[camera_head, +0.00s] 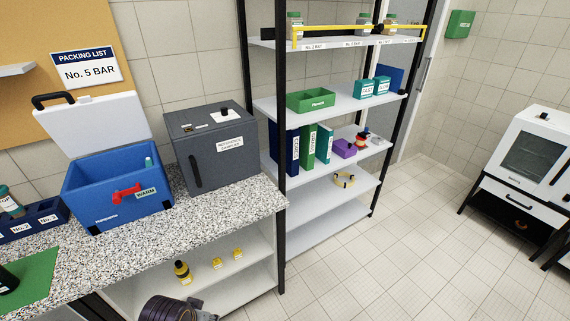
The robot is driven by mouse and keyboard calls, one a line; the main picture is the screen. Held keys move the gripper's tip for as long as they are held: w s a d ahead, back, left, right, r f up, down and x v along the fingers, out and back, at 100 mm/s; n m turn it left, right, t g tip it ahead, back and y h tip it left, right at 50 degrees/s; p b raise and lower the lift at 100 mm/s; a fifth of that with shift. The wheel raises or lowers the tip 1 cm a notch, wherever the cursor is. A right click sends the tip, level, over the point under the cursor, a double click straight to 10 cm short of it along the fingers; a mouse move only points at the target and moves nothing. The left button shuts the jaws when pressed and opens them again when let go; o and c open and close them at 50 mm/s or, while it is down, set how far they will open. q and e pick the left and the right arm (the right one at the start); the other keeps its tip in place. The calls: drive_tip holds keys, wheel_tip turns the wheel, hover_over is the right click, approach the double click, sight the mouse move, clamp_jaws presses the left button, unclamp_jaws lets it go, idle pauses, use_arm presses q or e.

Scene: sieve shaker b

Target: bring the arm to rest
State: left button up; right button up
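A dark rounded part with ribbed bands shows at the bottom edge of the head view, in front of the lower cabinet shelf. It looks like a piece of one of my arms, but I cannot tell which arm. No fingertips of either gripper show. What my grippers hold, if anything, is hidden.
The speckled counter (225,213) bears an open blue cool box (85,190), a grey sample box (205,165), a dark blue rack (42,222) and a green mat (35,275). A shelf unit (330,222) stands behind. Open tiled floor (400,250) lies right.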

use_arm(q)
drive_tip(key=s+f+g+b, duration=0.1)
drive_tip(key=s+f, duration=0.1)
drive_tip(key=f, duration=1.5)
drive_tip(key=s+f+b, duration=0.1)
drive_tip(key=s+f, duration=0.1)
drive_tip(key=f, duration=1.4)
drive_tip(key=s+a+f+b, duration=0.1)
drive_tip(key=s+a+f, duration=0.1)
drive_tip(key=s+f, duration=0.8)
drive_tip(key=s+a+f+g, duration=0.1)
drive_tip(key=s+a+f, duration=0.1)
drive_tip(key=s+f, duration=0.8)
drive_tip(key=shift+s+f+b, duration=0.3)
drive_tip(key=shift+s+b, duration=0.1)
drive_tip(key=shift+s, duration=0.5)
drive_tip(key=shift+a, duration=0.1)
